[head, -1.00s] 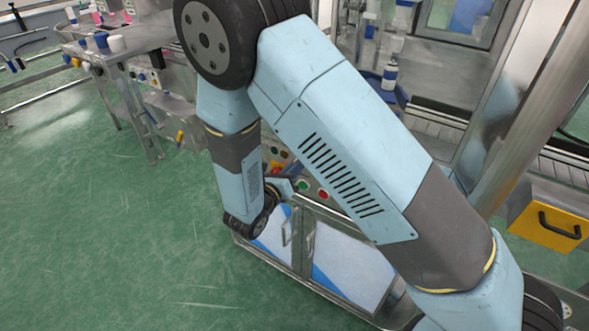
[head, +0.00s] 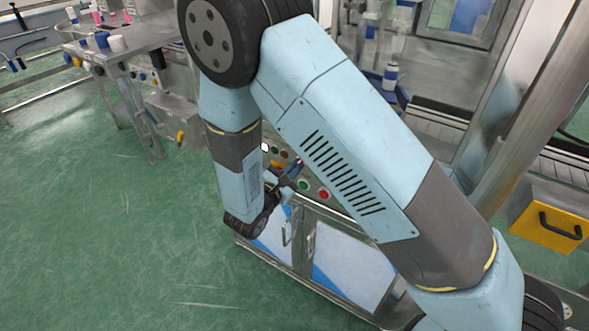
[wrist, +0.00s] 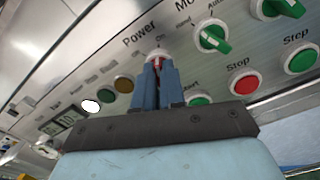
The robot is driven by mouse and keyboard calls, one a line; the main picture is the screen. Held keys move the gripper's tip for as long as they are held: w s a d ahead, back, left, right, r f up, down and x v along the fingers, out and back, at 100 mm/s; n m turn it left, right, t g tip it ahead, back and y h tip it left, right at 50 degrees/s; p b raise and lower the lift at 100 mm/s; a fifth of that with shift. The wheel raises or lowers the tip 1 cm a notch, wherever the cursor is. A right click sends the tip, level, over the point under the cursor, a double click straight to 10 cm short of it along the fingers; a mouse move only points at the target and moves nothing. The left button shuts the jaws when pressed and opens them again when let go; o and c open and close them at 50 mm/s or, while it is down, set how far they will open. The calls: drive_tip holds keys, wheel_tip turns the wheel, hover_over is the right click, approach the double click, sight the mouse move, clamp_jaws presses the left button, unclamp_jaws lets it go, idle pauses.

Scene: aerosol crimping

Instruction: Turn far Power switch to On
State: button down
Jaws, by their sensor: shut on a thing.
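The Power switch (wrist: 157,57) is a red knob in a pale round collar on the grey panel, under the printed word "Power". "On" is printed above it to the right. In the wrist view my gripper (wrist: 156,68) has its two blue fingers shut on the red knob, hiding most of it, so its exact angle is hard to tell. In the head view my gripper (head: 290,172) is at the panel, partly covered by my arm, and the switch cannot be made out there.
Right of the Power switch are a green mode switch (wrist: 212,38), a green Start button (wrist: 200,100), a red Stop button (wrist: 245,83) and a green Step button (wrist: 301,58). Left are indicator lamps (wrist: 123,84) and a small display (wrist: 64,121). Cabinet doors (head: 350,262) lie below the panel.

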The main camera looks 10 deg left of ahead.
drive_tip(key=shift+f+m, duration=0.1)
drive_tip(key=shift+m, duration=0.5)
drive_tip(key=c, duration=1.2)
unclamp_jaws()
drive_tip(key=shift+s, duration=0.1)
drive_tip(key=v, duration=1.3)
drive_tip(key=shift+s+a, duration=0.15)
drive_tip(key=shift+s, duration=0.15)
drive_tip(key=shift+f, duration=0.1)
